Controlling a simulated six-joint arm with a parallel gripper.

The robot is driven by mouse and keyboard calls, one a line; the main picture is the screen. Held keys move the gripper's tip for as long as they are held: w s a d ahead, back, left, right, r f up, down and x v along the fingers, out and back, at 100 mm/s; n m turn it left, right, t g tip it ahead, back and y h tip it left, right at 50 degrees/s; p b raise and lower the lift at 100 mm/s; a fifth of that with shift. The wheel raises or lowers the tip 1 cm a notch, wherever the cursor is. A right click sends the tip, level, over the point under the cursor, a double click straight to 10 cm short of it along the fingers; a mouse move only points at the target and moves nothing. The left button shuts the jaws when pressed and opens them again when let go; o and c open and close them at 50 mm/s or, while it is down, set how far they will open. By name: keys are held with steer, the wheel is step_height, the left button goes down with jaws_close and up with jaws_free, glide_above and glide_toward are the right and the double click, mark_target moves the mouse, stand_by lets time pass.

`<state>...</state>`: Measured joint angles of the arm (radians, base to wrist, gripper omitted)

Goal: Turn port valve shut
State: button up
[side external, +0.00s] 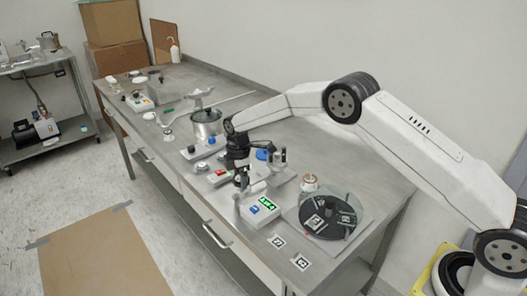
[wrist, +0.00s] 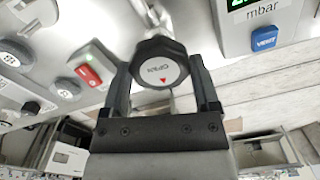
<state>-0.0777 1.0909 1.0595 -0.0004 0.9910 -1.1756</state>
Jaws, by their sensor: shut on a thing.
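The port valve has a black lobed knob (wrist: 158,62) with a pale round cap in the wrist view. The cap has small lettering that seems to read OPEN and a red triangle. My gripper (wrist: 160,72) is shut on this knob, with one finger on each side of it. In the side view my gripper (side external: 241,178) points down over the bench, just behind the gauge box. There the knob is mostly hidden by the gripper, and its angle cannot be read.
The gauge box (side external: 263,210) with a green display and blue VENT button (wrist: 264,42) stands close by. A red-switch box (wrist: 87,72) is on the other side.

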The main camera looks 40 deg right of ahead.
steer(key=m, duration=1.2)
steer(key=shift+m, duration=2.3)
steer(key=o, duration=1.1)
steer(key=shift+r, duration=0.15)
steer(key=shift+r, duration=3.8)
